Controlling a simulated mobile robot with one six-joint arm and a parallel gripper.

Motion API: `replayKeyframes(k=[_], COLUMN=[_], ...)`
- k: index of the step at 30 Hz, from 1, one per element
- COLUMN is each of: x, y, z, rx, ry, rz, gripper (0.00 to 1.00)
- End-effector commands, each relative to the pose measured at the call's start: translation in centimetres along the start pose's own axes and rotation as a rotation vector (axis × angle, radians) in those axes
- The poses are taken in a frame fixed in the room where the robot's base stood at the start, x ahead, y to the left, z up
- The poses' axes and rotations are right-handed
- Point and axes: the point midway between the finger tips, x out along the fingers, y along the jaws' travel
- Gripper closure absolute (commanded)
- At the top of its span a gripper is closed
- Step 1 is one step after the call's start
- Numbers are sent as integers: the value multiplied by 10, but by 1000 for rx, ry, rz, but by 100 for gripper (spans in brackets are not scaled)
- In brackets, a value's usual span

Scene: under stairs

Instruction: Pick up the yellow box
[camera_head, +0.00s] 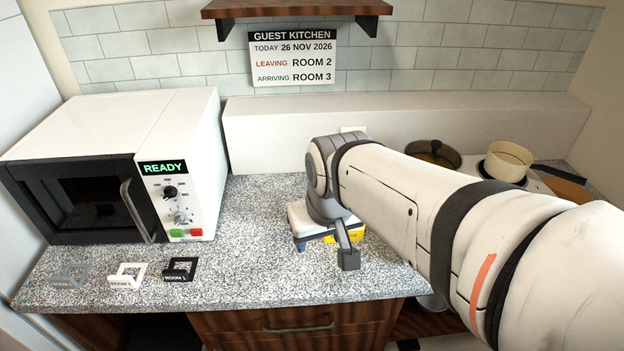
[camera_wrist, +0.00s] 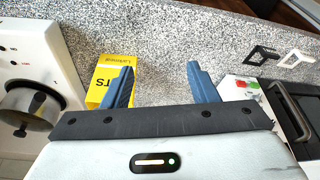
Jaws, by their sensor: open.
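The yellow box (camera_wrist: 103,70) stands on the speckled counter, with dark lettering on its side. In the head view only a small part of the yellow box (camera_head: 347,237) shows, the rest hidden behind my gripper and arm. My gripper (camera_wrist: 160,68) is open, its two blue fingers apart. In the wrist view the left finger overlaps the right part of the box, and most of the box lies left of that finger. Only bare counter shows between the fingers. In the head view my gripper (camera_head: 315,240) is low over the counter.
A white microwave (camera_head: 190,140) reading READY stands left on the counter (camera_head: 250,260). Three small stands, one a black ROOM tag (camera_head: 180,269), lie in front of it. A dark pan (camera_head: 434,150) and a cream pot (camera_head: 508,160) are on the right. The counter's front middle is clear.

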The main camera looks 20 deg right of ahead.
Motion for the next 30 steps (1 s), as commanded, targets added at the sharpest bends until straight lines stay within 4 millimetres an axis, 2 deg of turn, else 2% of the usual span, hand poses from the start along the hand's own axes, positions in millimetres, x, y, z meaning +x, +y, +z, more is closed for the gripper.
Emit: replayKeyframes(k=[1,6,9,12,17,24,30], x=[2,15,25,34,47,86,106], y=[11,55,82,105,122,127,129], z=[-17,-78,-107,-126,-140,-143,-144], rx=[25,127,177,214,240,242,241], ry=[2,39,61,76,88,86,91], rz=[6,39,58,73,84,84,85], gripper=[42,28,20,12,0,0,0])
